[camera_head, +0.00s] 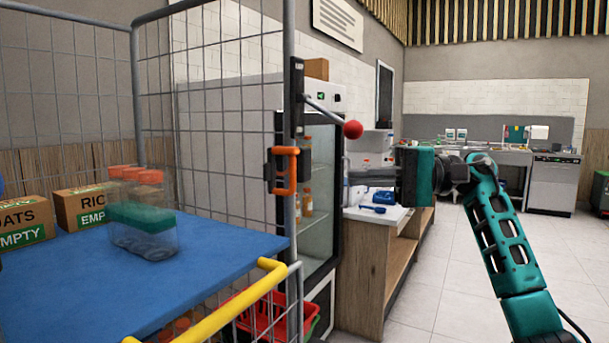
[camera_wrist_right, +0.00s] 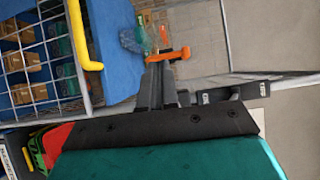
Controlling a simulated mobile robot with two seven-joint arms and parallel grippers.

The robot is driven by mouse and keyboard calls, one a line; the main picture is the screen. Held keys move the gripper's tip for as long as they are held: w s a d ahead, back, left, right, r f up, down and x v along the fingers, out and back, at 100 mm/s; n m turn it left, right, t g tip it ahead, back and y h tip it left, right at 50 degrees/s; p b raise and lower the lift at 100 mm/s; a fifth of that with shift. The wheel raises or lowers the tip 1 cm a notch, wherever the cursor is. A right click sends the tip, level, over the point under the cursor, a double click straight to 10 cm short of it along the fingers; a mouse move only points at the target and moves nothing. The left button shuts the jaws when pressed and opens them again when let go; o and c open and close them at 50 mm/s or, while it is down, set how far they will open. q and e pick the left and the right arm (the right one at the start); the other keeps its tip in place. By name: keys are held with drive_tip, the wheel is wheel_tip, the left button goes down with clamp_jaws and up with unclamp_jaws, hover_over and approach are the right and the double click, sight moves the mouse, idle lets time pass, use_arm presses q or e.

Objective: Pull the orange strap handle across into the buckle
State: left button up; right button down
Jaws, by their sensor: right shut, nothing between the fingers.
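The orange strap handle (camera_head: 291,171) is a C-shaped orange piece on the cage's front post, beside a dark bracket (camera_head: 270,171) that may be the buckle. The handle also shows in the right wrist view (camera_wrist_right: 170,54), just beyond my fingertips. My right gripper (camera_head: 349,172) is shut and empty, pointing left toward the handle. In the head view a gap separates the fingertips from it. The fingers also show in the right wrist view (camera_wrist_right: 156,68). My left gripper is not in view.
A lever with a red ball (camera_head: 352,130) juts out just above my right fingers. The wire cage holds a blue shelf (camera_head: 90,295) with clear orange-lidded bottles (camera_head: 148,238) and boxes. A yellow bar (camera_head: 232,302) edges it. A glass-fronted fridge (camera_head: 320,205) and counter stand behind. Floor at right is clear.

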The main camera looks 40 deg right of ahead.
sight(294, 178)
drive_tip(key=shift+n, duration=0.3)
drive_tip(key=p+x, duration=0.1)
drive_tip(key=x, duration=0.3)
drive_tip(key=s+p+x, duration=0.1)
drive_tip(key=x, duration=0.2)
drive_tip(key=a+p+x, duration=0.1)
drive_tip(key=x, duration=0.3)
drive_tip(key=shift+a+r+p, duration=0.2)
drive_tip(key=shift+a+p, duration=0.1)
drive_tip(key=shift+p, duration=0.1)
drive_tip(key=shift+s+a+f, duration=0.1)
drive_tip(key=shift+s+a, duration=0.05)
drive_tip(key=shift+a, duration=0.4)
idle(0.4)
